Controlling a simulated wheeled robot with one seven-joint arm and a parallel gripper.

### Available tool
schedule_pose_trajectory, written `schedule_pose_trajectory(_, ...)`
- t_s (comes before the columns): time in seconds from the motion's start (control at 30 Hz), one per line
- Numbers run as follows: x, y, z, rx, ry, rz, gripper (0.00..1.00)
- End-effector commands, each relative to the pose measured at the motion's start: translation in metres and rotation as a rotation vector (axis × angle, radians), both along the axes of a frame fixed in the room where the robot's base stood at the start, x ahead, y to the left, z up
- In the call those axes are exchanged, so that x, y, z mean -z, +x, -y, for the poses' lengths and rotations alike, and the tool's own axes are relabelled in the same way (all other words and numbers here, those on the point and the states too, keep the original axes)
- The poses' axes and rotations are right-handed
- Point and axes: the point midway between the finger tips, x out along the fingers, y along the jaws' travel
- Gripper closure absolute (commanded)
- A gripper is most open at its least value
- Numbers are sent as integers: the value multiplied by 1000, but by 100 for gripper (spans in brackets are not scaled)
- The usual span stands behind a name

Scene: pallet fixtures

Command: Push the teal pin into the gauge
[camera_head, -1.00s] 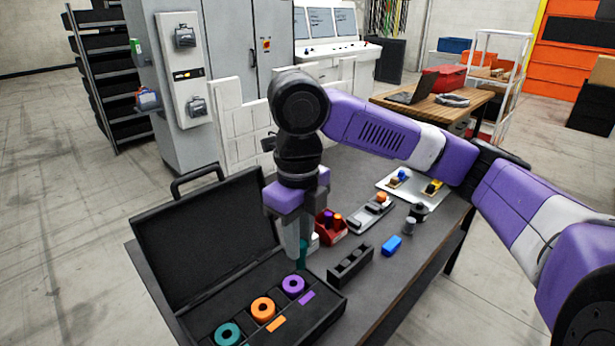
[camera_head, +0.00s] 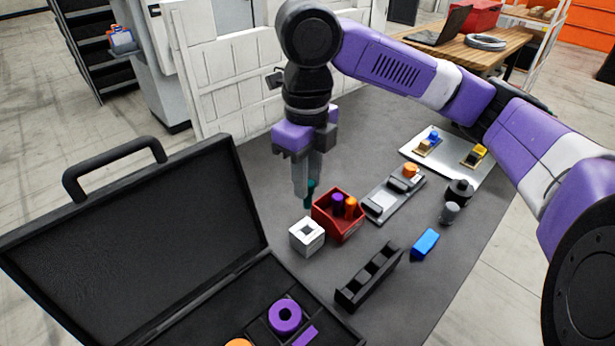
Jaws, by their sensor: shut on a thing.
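My gripper (camera_head: 308,190) is shut on the teal pin (camera_head: 310,196) and holds it upright. Most of the pin is hidden by the fingers. The pin shows just above and behind a white block with a square hole in its top (camera_head: 314,243), left of the red bin. I cannot tell how high the pin is above the table. In the open black case at the front, a purple ring (camera_head: 285,317) sits in a foam slot and part of an orange ring (camera_head: 238,342) shows. No teal ring is in view now.
The red bin (camera_head: 347,230) holds a purple and an orange pin. A black slotted block (camera_head: 368,279), a blue block (camera_head: 425,244), a grey fixture (camera_head: 379,207) and a silver tray (camera_head: 450,172) stand to the right. The case's raised lid (camera_head: 140,240) stands at left.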

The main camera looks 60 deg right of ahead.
Motion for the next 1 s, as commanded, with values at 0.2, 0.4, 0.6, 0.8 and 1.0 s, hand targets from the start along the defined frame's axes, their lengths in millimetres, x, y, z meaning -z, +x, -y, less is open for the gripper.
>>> schedule_pose_trajectory(0.2, 8, 0, 0, 0, -1, 0, 100)
schedule_pose_trajectory(0.4, 22, 0, 0, 0, 0, 1, 100)
schedule_pose_trajectory(0.6, 41, 0, 0, 0, -1, -1, 100)
schedule_pose_trajectory(0.8, 56, 0, 0, 0, 0, 0, 100)
schedule_pose_trajectory(1.0, 61, 0, 0, 0, 0, 1, 100)
